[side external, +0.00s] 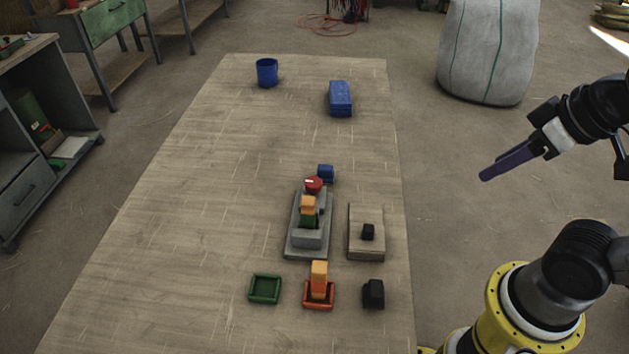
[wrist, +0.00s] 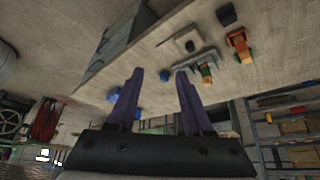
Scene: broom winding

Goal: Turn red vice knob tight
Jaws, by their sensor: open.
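The red vice knob (side external: 313,186) is round with a pale mark on top. It sits at the far end of the grey vice (side external: 309,238) on the wooden table. An orange and green block (side external: 308,210) stands in the vice, next to the knob. My gripper (side external: 484,178) has purple fingers and hangs in the air to the right of the table, well apart from the knob. In the wrist view its two fingers (wrist: 159,71) are spread with nothing between them. The vice with its block (wrist: 205,72) is small there, beyond the right finger; I cannot make out the knob.
A small blue block (side external: 326,172) is just behind the knob. In front are a green tray (side external: 265,289), an orange tray (side external: 319,295) and a black block (side external: 373,293). The table's left side is clear.

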